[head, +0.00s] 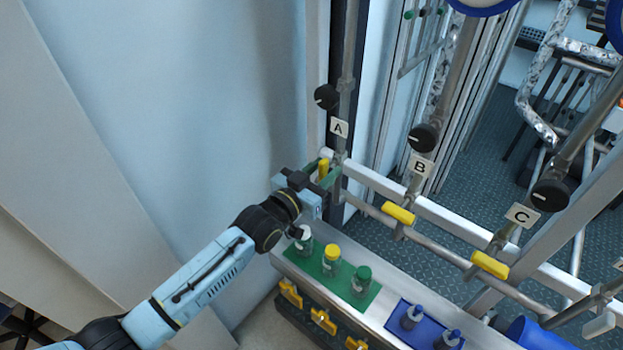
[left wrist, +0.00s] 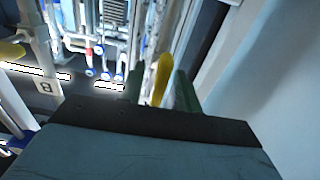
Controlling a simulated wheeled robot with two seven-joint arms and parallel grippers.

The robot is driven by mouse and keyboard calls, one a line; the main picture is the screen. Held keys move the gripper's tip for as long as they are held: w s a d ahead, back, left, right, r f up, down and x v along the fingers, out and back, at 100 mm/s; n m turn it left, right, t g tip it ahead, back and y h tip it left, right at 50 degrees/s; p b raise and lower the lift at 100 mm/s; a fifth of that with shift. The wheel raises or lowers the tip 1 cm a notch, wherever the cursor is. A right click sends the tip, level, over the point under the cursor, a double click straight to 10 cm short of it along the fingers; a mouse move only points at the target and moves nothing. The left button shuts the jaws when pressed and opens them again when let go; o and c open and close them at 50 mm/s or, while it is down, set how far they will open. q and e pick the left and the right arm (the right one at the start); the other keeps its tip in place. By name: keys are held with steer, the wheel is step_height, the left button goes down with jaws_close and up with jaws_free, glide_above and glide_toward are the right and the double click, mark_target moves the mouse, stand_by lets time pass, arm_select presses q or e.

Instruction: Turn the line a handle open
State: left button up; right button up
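The yellow line A handle (head: 323,168) stands upright below the black knob and the white "A" label (head: 339,129). My left gripper (head: 325,173) is at this handle, with its green fingers on either side of it. In the left wrist view the yellow handle (left wrist: 162,78) shows between the two fingers (left wrist: 160,90), with some room beside it, so the gripper looks open. The handle's lower part is hidden by the gripper body. My right gripper is not in view.
Below stands a shelf with a green tray (head: 308,265) of capped bottles and a blue tray (head: 393,321). A pale wall (head: 220,90) is at the left.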

arm_select(q)
steer(key=v, duration=1.3)
steer(key=shift+s, duration=0.1)
